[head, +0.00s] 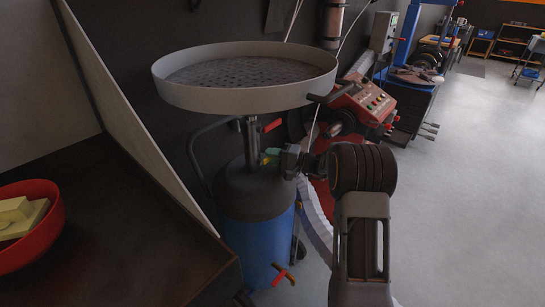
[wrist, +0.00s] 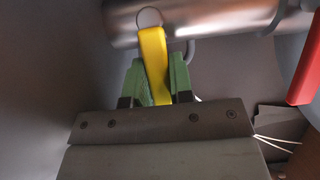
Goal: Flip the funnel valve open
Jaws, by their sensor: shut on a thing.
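The oil drainer has a wide grey funnel pan (head: 215,98) on a metal column (head: 250,142) above a dark-topped blue tank (head: 255,235). A yellow lever (wrist: 154,60) with a ring at its end sits against the metal pipe (wrist: 215,15) in the wrist view. My gripper (head: 270,155) has green fingertips and is shut on this yellow lever, one finger on each side. A red lever (head: 273,125) sticks out higher on the column, under the pan; a red part also shows at the right of the wrist view (wrist: 306,70). The fingers partly hide the yellow lever.
A dark bench (head: 110,225) with a red bowl (head: 35,225) stands at the left. A red machine (head: 365,105) stands behind my arm. A red-handled tap (head: 283,274) is low on the tank. Open floor (head: 460,190) lies to the right.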

